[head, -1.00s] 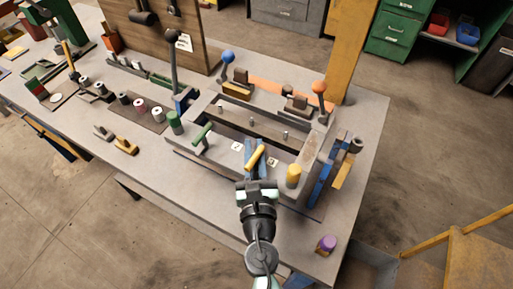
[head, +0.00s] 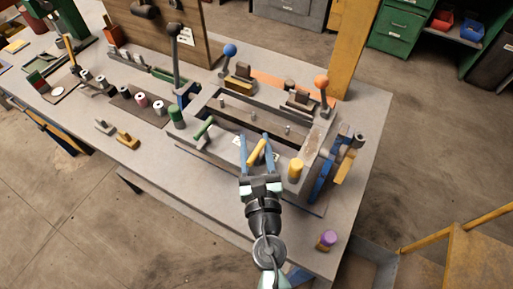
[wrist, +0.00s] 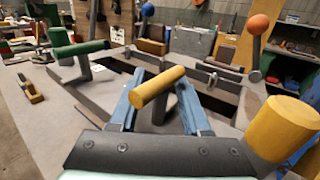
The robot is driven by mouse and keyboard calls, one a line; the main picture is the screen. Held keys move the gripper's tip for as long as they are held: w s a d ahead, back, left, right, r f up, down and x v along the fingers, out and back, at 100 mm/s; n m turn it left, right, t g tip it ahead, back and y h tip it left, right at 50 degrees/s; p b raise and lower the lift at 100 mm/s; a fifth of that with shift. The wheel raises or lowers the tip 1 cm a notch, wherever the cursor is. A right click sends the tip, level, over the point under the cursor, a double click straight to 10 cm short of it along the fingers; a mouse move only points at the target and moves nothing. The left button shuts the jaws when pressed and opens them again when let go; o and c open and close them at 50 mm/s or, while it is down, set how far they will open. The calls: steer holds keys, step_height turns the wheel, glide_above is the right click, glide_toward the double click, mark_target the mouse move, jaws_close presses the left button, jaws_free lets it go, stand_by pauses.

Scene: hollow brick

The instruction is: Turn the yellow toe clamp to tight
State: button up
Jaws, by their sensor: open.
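The yellow toe clamp (head: 257,152) has a yellow bar handle on a grey stem, on the front part of the grey fixture. In the wrist view, its handle (wrist: 158,87) slants up to the right and its stem shows in the gap between my blue fingers. My gripper (head: 254,140) is open, with one finger to each side of the clamp. It also shows in the wrist view (wrist: 160,85). The handle covers part of the left finger there. I see no grip on the handle, and cannot tell whether a finger touches it.
A green bar handle (head: 204,128) stands to the left and a yellow cylinder (head: 296,169) close to the right. Levers with a blue ball (head: 229,50) and an orange ball (head: 321,82) rise behind. A purple-topped knob (head: 327,239) sits at the table's front right.

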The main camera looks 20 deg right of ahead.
steer(key=b+v, duration=0.5)
steer(key=v, duration=0.8)
steer(key=shift+w, duration=0.1)
step_height(320, 180, up, 23)
steer(key=m+t+h, duration=0.3)
steer(key=m+h, duration=0.1)
steer(key=m, duration=1.6)
glide_above(254, 155)
steer(key=a, duration=0.2)
steer(key=s+a+r+m+t+y, duration=0.1)
steer(key=a+r+m+t+y, duration=0.1)
steer(key=r, duration=0.6)
steer(key=s+a+r+m+t+y, duration=0.1)
steer(key=a+r+m+y, duration=0.3)
steer(key=r, duration=0.5)
steer(key=s+a+r+m+t+y, duration=0.1)
steer(key=a+r+m+t+y, duration=0.2)
steer(key=r, duration=0.6)
steer(key=a+m+t, duration=0.1)
steer(key=a+m, duration=0.1)
steer(key=m, duration=0.1)
steer(key=shift+s+m, duration=0.3)
steer(key=shift+s, duration=0.1)
